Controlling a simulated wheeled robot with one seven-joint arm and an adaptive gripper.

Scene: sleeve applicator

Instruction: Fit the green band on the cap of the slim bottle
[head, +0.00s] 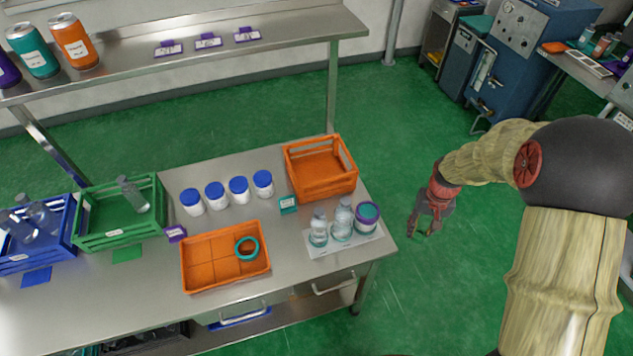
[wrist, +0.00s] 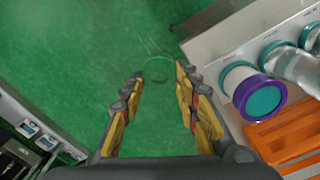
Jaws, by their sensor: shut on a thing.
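My gripper (head: 432,215) is right of the bench, over the green floor. In the wrist view its fingers (wrist: 158,85) are shut on the green band (wrist: 158,58), a thin ring seen against the green floor at the fingertips. The band is hard to make out in the head view. On a white mat (head: 325,250) at the bench's right end stand two clear bottles, one in front (head: 318,232) and a taller, narrower one (head: 342,222), plus a wider jar with a purple band and teal top (head: 367,214). I cannot tell for certain which is the slim bottle.
An orange divided tray (head: 205,270) holds a teal ring (head: 246,248). An orange crate (head: 318,168), several blue-capped jars (head: 215,195), a green crate (head: 110,230) and a blue crate (head: 25,258) with bottles are on the bench. A raised shelf (head: 200,40) runs behind.

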